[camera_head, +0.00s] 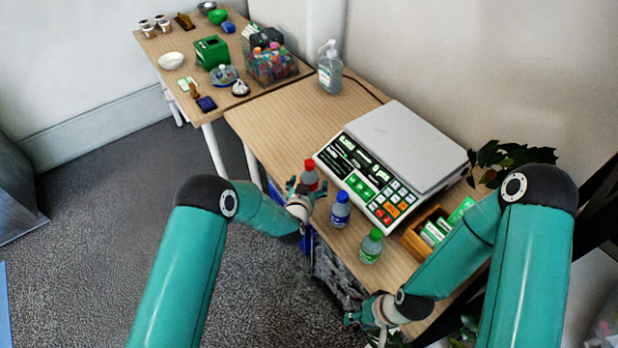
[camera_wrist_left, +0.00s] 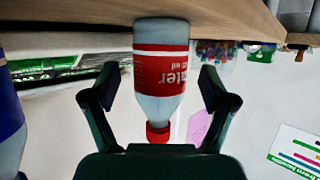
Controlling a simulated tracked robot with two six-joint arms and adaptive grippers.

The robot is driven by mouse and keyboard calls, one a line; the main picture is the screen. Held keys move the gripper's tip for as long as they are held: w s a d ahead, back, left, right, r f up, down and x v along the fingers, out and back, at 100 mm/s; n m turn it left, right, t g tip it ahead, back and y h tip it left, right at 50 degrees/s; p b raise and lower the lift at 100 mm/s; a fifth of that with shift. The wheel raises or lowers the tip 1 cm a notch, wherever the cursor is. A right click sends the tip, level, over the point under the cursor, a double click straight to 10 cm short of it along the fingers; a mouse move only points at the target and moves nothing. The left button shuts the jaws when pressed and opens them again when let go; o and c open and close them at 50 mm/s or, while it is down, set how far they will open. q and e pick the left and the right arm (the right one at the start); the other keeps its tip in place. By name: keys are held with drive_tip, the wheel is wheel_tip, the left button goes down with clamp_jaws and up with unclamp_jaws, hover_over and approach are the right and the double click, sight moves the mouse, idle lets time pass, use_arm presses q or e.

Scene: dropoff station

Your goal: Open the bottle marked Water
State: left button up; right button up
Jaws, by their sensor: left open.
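A bottle with a red label and a red cap (camera_head: 310,168) stands on the near edge of the wooden table. In the left wrist view, which is upside down, this bottle (camera_wrist_left: 162,70) shows the letters "ater" on its label, and its cap is on. My left gripper (camera_head: 304,188) is open, with its fingers on either side of the bottle and visible gaps to both. My right gripper (camera_head: 366,316) is low by the table's front edge, away from the bottles; its fingers are too small to judge.
A blue-capped bottle (camera_head: 341,210) and a green-capped bottle (camera_head: 371,246) stand to the right. Behind them are a scale (camera_head: 400,150) and a wooden box (camera_head: 418,240). A pump bottle (camera_head: 330,70) stands at the back. The tabletop left of the scale is clear.

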use_arm(q)
drive_tip(key=shift+x, duration=1)
drive_tip(key=c, duration=1)
drive_tip(key=shift+o, duration=0.2)
drive_tip(key=shift+r, duration=0.1)
wheel_tip(320, 180, up, 20)
drive_tip(key=b, duration=0.2)
